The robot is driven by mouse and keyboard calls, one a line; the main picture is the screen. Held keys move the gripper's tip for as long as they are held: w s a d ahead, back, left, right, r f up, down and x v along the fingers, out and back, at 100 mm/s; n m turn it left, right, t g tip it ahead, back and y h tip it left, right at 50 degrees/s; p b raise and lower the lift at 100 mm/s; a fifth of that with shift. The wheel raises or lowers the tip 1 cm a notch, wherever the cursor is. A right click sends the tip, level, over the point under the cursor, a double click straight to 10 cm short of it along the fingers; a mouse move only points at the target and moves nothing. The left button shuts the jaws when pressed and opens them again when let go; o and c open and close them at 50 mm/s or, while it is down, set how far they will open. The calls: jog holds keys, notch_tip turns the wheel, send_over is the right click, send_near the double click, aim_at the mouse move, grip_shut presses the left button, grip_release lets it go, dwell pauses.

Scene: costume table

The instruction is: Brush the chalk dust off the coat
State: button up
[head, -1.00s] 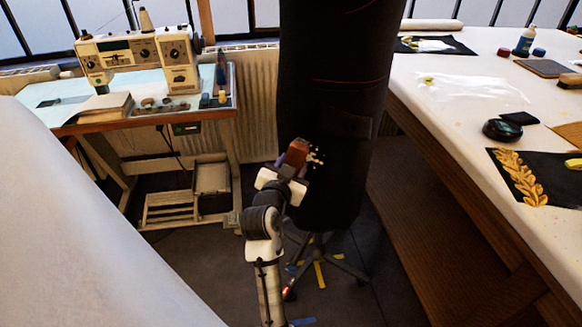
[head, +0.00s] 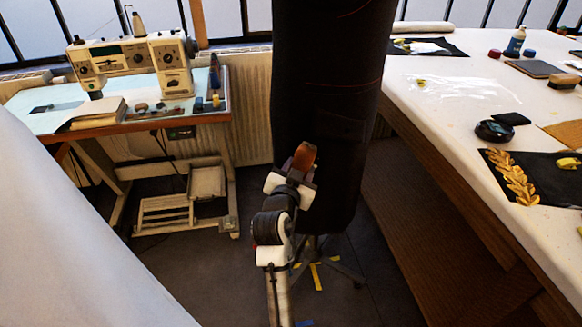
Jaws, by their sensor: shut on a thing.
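The dark coat (head: 335,80) hangs upright on a wheeled stand in the middle of the head view, with thin reddish lines and a pocket flap on it. My gripper (head: 295,174) is in front of the coat's lower part, shut on a brown wooden brush (head: 305,156). The brush stands nearly upright against or just before the cloth; I cannot tell if it touches. Its bristles are hidden. No pale chalk marks show on the visible cloth; the patch behind the brush and gripper is hidden.
A sewing machine (head: 130,58) stands on a small table at left. A long white table (head: 440,110) at right holds a black dish (head: 494,131), a gold leaf emblem (head: 513,177) and several other things. A white surface (head: 70,250) fills the lower left. The stand's legs (head: 325,262) spread on the floor.

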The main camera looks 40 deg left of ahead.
jog(key=shift+w+d+p, duration=0.1)
jog(key=shift+w+d, duration=0.2)
jog(key=shift+d, duration=0.4)
jog(key=shift+w+d+p, duration=0.15)
jog(key=shift+w+d, duration=0.1)
jog(key=shift+d, duration=0.4)
jog(key=shift+w+d+p, duration=0.1)
jog(key=shift+w+d, duration=0.2)
jog(key=shift+d, duration=0.4)
jog(key=shift+w, duration=0.15)
jog(key=shift+c, duration=0.4)
